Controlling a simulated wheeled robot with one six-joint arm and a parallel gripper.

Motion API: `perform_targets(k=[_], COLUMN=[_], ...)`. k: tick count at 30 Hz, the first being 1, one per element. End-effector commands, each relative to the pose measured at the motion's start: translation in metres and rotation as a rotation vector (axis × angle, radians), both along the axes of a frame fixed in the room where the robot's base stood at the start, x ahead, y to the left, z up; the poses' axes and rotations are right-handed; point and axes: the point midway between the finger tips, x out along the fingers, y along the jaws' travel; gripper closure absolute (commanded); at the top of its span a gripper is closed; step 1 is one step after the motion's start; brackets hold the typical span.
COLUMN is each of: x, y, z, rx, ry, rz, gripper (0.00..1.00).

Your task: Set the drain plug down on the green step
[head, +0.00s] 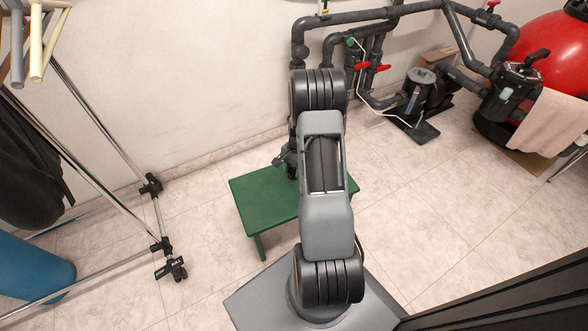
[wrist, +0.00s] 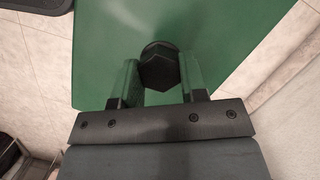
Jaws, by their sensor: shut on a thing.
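The green step (head: 262,200) is a low green stool standing on the tiled floor against the wall. Its flat top (wrist: 105,45) fills most of the wrist view. The drain plug (wrist: 159,66) is a dark, round piece with a hexagonal head. It sits between the two fingers of my gripper (wrist: 158,80), which is shut on it. The plug is over the green top in the wrist view; I cannot tell whether it touches it. In the head view my arm reaches over the step and hides its right part, and the plug cannot be made out.
A wheeled metal rack (head: 150,200) stands at the left by a blue cylinder (head: 35,270). Pipes with red valves run along the wall (head: 345,35). A pump (head: 415,95) and a red tank (head: 555,50) stand at the right. The step's left top is bare.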

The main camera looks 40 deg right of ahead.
Motion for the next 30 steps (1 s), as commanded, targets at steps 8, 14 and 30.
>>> perform_targets(k=[8, 14, 30], x=[0.0, 0.0, 0.0], y=[0.0, 0.0, 0.0], z=[-0.004, -0.008, -0.019], rx=[0.0, 0.0, 0.0], ry=[0.0, 0.0, 0.0], rz=[0.0, 0.0, 0.0], gripper=[0.95, 0.95, 0.95])
